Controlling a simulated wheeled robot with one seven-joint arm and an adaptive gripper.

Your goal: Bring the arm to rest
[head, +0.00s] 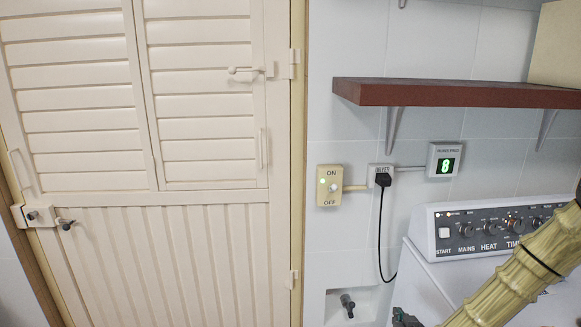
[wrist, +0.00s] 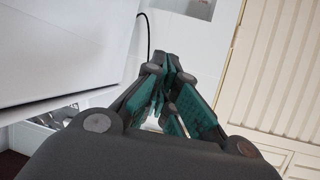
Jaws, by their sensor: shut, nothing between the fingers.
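My arm (head: 520,272) enters the head view at the lower right, in front of the white dryer. My gripper (head: 402,318) shows only in part at the bottom edge of the head view, left of the dryer. In the wrist view my gripper (wrist: 168,68) fills the middle, with its dark and green fingers drawn together at the tips. It is shut and holds nothing. The tips point toward the pale wall, and no contact with anything shows.
The white dryer (head: 470,228) stands close to my arm; its side (wrist: 65,40) fills the wrist view's left. A black cord (head: 381,235) hangs from the wall plug. A red-brown shelf (head: 450,93) juts out above. The louvred door (head: 190,130) is at the left.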

